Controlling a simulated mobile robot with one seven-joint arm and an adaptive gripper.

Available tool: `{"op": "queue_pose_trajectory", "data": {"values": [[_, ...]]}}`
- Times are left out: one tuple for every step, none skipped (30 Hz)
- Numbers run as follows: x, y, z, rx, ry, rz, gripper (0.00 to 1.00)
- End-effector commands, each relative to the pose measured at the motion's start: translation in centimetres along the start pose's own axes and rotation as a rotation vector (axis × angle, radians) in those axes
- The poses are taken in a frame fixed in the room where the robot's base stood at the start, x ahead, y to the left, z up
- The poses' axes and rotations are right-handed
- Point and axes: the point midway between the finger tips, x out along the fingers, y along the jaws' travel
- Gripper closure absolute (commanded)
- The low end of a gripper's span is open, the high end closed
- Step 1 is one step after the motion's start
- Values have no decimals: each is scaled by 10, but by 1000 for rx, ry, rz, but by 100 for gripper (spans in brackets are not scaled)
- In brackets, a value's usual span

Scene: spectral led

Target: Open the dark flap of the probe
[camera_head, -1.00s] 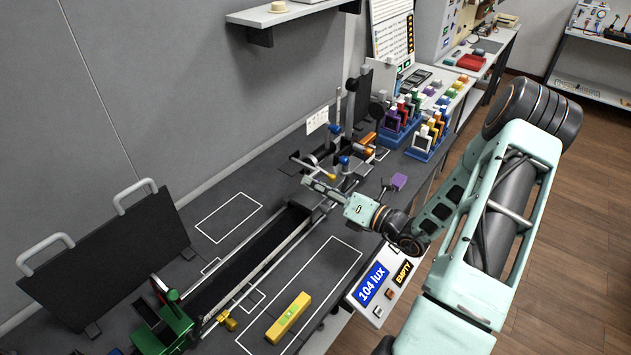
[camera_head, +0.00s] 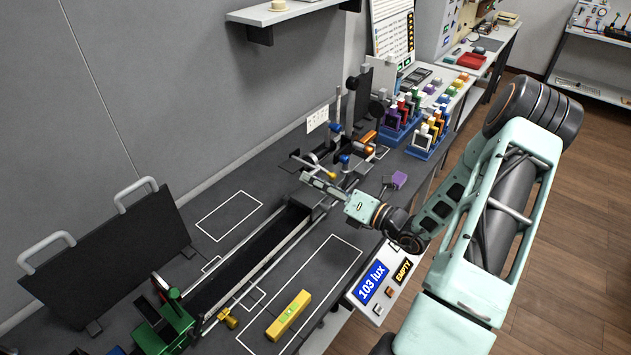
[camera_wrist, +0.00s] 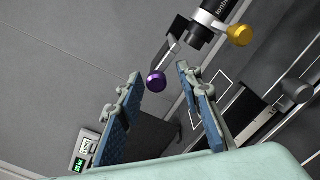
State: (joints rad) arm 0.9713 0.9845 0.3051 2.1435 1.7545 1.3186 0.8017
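My gripper (camera_wrist: 159,90) is open in the wrist view, with its two blue-padded fingers apart. A purple ball knob (camera_wrist: 156,81) lies between the fingertips in the picture; I cannot tell whether it touches them. A dark thin lever or flap edge (camera_wrist: 174,52) is just beyond the knob, beside a black cylinder (camera_wrist: 195,36) with white lettering and a yellow knob (camera_wrist: 239,35). Which of these parts is the probe's flap is not clear. In the head view my gripper (camera_head: 311,181) is low over the bench's rail assembly, and the knob is too small to make out.
A black rail channel (camera_head: 245,268) runs along the bench. A green-topped block (camera_head: 173,330) stands at its near end. A yellow bar (camera_head: 289,316) lies in an outlined area. A lux display (camera_head: 372,284) reads 103. Coloured blocks in blue racks (camera_head: 398,132) stand behind.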

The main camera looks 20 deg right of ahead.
Motion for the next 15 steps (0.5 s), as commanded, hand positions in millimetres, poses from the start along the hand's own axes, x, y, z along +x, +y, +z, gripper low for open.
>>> {"op": "queue_pose_trajectory", "data": {"values": [[-3, -1, 0, 1, -1, -2, 67], [-6, -1, 0, 1, -1, -3, 67], [-10, -1, 0, 1, -2, -4, 67], [-15, -1, 0, 1, -1, -4, 67], [-20, -1, 0, 1, -1, -4, 67], [-27, -2, 0, 1, -2, -5, 67], [-34, -1, 0, 1, -2, -5, 67], [-40, -2, 1, 1, -3, -6, 67], [-49, -2, 1, 0, -3, -5, 67], [-56, -2, 1, 0, -3, -5, 67], [-63, -1, 1, 0, -2, -5, 67], [-71, -1, 1, 0, -4, -4, 67], [-77, -1, 1, 0, -3, -4, 67], [-83, -1, 1, 0, -3, -4, 67], [-90, -1, 1, 0, -3, -4, 67]]}}
